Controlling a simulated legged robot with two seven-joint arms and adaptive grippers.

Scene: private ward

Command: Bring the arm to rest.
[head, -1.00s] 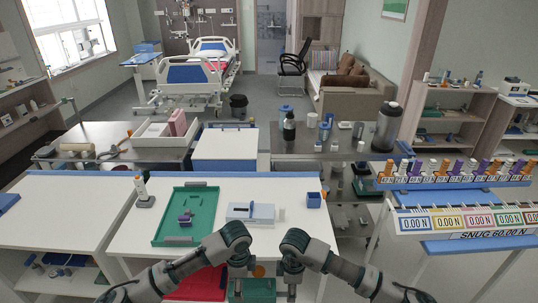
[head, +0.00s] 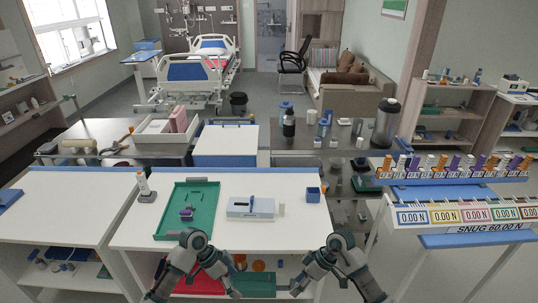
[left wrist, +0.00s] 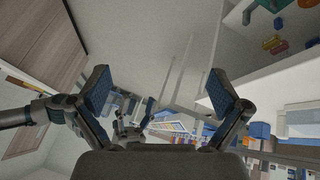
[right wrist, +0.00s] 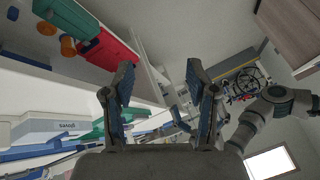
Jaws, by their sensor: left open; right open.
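My left gripper (head: 228,289) hangs low in front of the white table (head: 130,238), left of centre in the head view. It is open and empty; its two pads stand wide apart in the left wrist view (left wrist: 160,88). My right gripper (head: 300,287) hangs low to the right of it, apart from it. It is also open and empty, with its pads apart in the right wrist view (right wrist: 160,80). Both forearms fold down in front of the table edge. Neither gripper touches anything that I can see.
On the table are a green tray (head: 208,193) with a purple piece (head: 186,214), a white and blue device (head: 250,207) and a blue cup (head: 313,194). Red and green bins (head: 256,284) sit on the shelf below. A rack table (head: 455,200) stands right.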

